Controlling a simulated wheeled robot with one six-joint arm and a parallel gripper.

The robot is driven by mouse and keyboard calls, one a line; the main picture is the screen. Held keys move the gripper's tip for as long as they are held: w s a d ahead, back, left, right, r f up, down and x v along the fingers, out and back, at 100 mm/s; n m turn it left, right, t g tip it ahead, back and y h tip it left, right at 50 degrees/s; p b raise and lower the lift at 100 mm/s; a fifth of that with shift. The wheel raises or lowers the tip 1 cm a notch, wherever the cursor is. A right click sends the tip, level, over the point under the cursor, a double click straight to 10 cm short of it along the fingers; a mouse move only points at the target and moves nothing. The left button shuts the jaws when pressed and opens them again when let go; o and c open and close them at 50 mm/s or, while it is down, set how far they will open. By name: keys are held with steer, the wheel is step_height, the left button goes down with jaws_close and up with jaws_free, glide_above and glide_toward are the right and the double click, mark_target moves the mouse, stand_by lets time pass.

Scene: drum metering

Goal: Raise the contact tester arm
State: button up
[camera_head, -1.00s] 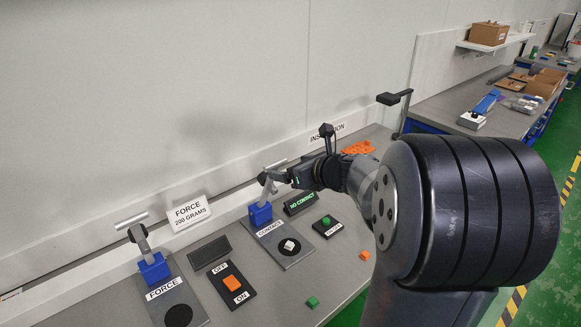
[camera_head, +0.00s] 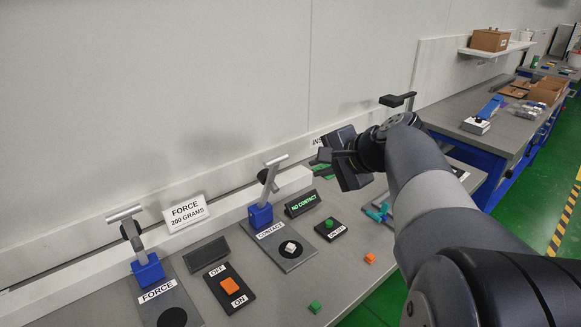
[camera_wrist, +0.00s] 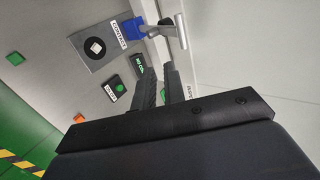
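The contact tester has a grey plate (camera_head: 297,262) labelled CONTACT, a blue post (camera_head: 260,216) and a grey arm with a T-shaped handle (camera_head: 275,162). The arm stands raised, tilted up and slightly right above the post, clear of the plate. A small white block (camera_head: 290,247) sits on the black disc of the plate. My gripper (camera_head: 326,160) is to the right of the handle, apart from it, and looks open and empty. In the wrist view its two dark fingers (camera_wrist: 158,75) show a gap, with the handle (camera_wrist: 181,31) beyond them.
A display (camera_head: 303,203) reads NO CONTACT in green. The force tester's T-handle (camera_head: 125,213) stands at left, with an orange OFF/ON switch (camera_head: 229,286) between. A green-button box (camera_head: 330,228) and loose green (camera_head: 315,307) and orange (camera_head: 370,258) cubes lie nearby.

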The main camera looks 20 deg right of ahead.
mark_target(277, 159)
steer(key=p+x, duration=0.1)
steer(key=x, duration=0.8)
steer(key=shift+w+a, duration=0.1)
steer(key=shift+a, duration=0.05)
jaws_close()
steer(key=shift+w+a+r+p, duration=0.1)
steer(key=shift+w+a+p, duration=0.2)
steer(key=shift+w, duration=0.4)
steer(key=shift+w+a+r+p, duration=0.15)
steer(key=shift+w+p, duration=0.2)
steer(key=shift+w, duration=0.3)
steer(key=shift+w+a+f+p, duration=0.1)
steer(key=shift+w+a+p, duration=0.2)
steer(key=shift+w, duration=0.4)
steer(key=shift+w+a+r+p, duration=0.15)
steer(key=shift+w+r+p, duration=0.15)
steer(key=shift+w, duration=0.15)
steer(key=shift+w+a+r+p, duration=0.15)
steer(key=shift+w+r, duration=0.15)
steer(key=shift+w, duration=0.15)
steer(key=shift+f, duration=0.1)
